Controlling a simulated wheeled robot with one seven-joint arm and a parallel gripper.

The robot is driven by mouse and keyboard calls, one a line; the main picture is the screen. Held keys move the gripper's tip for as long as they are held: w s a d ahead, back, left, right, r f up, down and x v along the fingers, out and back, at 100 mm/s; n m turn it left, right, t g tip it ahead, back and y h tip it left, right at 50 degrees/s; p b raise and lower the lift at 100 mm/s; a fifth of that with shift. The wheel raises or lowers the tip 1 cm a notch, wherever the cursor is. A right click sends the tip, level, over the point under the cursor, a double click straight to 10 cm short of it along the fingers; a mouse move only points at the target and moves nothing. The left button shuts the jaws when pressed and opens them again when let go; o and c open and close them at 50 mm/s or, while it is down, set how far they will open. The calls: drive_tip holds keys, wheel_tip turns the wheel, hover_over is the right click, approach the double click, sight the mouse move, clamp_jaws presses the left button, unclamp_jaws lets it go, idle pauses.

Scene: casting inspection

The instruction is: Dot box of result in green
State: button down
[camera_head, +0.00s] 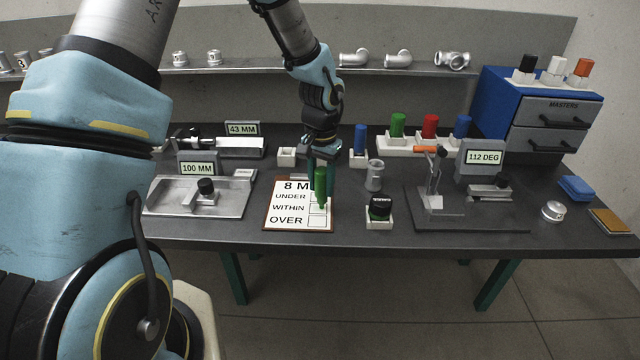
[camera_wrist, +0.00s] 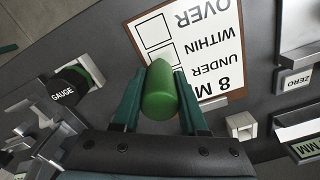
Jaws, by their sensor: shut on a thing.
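My gripper (camera_head: 320,170) is shut on a green marker (camera_head: 321,184), held upright, tip down, over the card (camera_head: 290,222). The marker also shows in the wrist view (camera_wrist: 160,92) between the fingers. The card reads 8 M, UNDER, WITHIN and OVER, with a box at the right of each word. In the head view the tip lies near the WITHIN box (camera_head: 315,209); I cannot tell whether it touches. In the wrist view the OVER box (camera_wrist: 153,29) and WITHIN box (camera_wrist: 163,52) look empty; the marker hides the UNDER box.
Displays read 43 MM (camera_head: 242,129), 100 MM (camera_head: 198,168) and 112 DEG (camera_head: 484,157). A black-topped green stamp (camera_head: 380,207) and a metal fitting (camera_head: 374,176) stand right of the card. Green (camera_head: 398,124), red (camera_head: 430,126) and blue (camera_head: 462,126) pieces stand in holders behind.

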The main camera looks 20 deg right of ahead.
drive_tip(key=shift+s+d, duration=0.2)
drive_tip(key=shift+d, duration=0.15)
drive_tip(key=shift+s+d+r+p, duration=0.1)
drive_tip(key=shift+d+r+p, duration=0.15)
drive_tip(key=shift+r+p, duration=0.65)
drive_tip(key=shift+a+r, duration=0.1)
drive_tip(key=shift+r, duration=0.45)
drive_tip(key=shift+r+p, duration=0.3)
drive_tip(key=shift+p, duration=0.05)
drive_tip(key=shift+r+p, duration=1.6)
drive_tip(key=shift+r, duration=0.6)
